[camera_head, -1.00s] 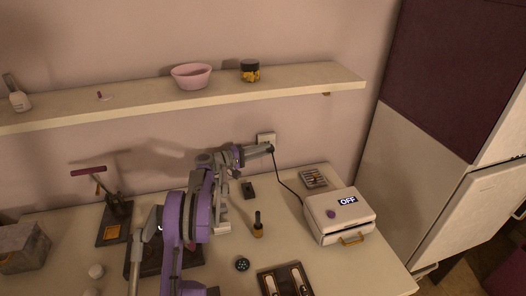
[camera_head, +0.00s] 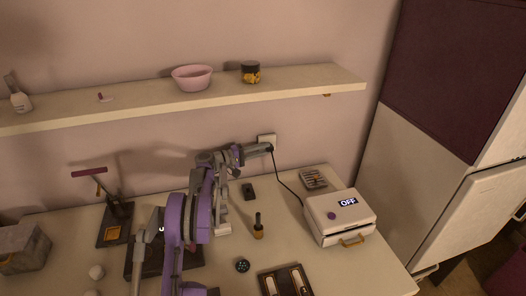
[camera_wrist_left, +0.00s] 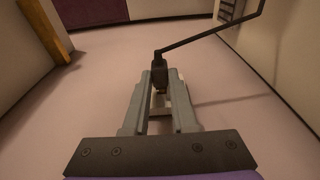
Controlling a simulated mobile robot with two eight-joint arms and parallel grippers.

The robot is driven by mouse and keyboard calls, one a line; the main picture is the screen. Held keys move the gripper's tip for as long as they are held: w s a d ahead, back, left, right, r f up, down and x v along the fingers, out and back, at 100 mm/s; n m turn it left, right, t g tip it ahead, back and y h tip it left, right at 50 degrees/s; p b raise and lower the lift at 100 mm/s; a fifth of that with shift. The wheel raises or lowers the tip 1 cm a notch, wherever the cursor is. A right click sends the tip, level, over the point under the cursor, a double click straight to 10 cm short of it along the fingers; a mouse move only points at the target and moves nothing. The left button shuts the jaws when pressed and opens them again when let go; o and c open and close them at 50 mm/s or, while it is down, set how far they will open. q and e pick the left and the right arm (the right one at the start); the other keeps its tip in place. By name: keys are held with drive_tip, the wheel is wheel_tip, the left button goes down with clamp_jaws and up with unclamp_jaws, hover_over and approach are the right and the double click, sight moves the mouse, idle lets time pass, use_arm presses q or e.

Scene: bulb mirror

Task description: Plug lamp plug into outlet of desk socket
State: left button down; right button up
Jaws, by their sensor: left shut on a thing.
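The cord (camera_head: 287,186) hangs down to the white lamp (camera_head: 340,216), whose display reads OFF. The jaws hide most of the plug in the head view. My right gripper is not in view.
A dark bottle (camera_head: 258,226) and a small dark block (camera_head: 248,191) stand below my left forearm. A shelf (camera_head: 130,107) with a pink bowl (camera_head: 192,77) runs above the arm.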

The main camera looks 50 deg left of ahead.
use_arm(q)
drive_tip(key=shift+w+a, duration=0.25)
drive_tip(key=shift+a, duration=0.3)
drive_tip(key=c, duration=0.6)
unclamp_jaws()
drive_tip(key=shift+c, duration=0.2)
drive_tip(key=v, duration=1)
drive_tip(key=shift+s+b, duration=0.4)
